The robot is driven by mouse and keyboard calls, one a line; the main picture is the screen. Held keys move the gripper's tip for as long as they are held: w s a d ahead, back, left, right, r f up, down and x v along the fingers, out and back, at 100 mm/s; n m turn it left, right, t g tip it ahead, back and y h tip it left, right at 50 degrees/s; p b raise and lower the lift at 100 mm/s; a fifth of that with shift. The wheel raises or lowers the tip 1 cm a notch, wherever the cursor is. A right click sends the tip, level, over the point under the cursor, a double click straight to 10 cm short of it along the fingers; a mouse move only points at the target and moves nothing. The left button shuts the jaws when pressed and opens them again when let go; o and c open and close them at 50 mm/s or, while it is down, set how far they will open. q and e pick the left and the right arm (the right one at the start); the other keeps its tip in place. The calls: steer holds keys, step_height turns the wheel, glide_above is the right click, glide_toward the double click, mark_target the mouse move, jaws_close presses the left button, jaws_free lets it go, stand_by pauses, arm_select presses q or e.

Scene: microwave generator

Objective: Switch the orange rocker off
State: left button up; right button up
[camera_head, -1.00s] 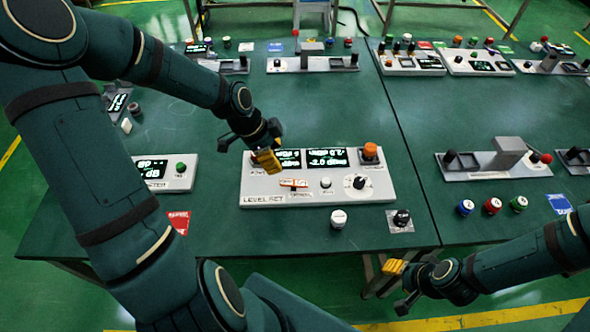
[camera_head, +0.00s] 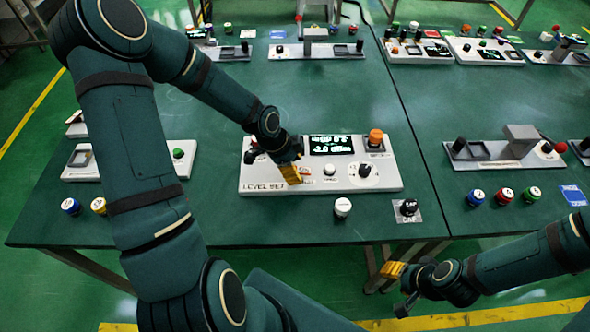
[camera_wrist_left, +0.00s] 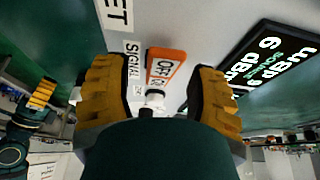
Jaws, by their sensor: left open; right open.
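The orange rocker (camera_wrist_left: 165,68) shows in the left wrist view with an orange frame and a white face marked OFF and ON. It lies between and beyond the yellow fingers of my open left gripper (camera_wrist_left: 158,92); I cannot tell whether they touch it. Which side is pressed is unclear. In the head view my left gripper (camera_head: 290,172) is over the left part of the LEVEL SET panel (camera_head: 385,184) and hides most of the rocker. My right gripper (camera_head: 398,287) is open and empty, in front of the table's near edge.
On the panel are a display (camera_head: 331,145), an orange button (camera_head: 376,138), a black-and-white dial (camera_head: 366,171) and a white button (camera_head: 330,169). A white cap (camera_head: 343,207) and a black knob (camera_head: 408,207) stand in front. Bare table lies behind the panel.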

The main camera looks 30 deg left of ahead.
arm_select(q)
steer(key=shift+d+f, duration=0.1)
steer(key=shift+f, duration=0.1)
jaws_close()
arm_select(e)
steer(key=shift+s, duration=0.1)
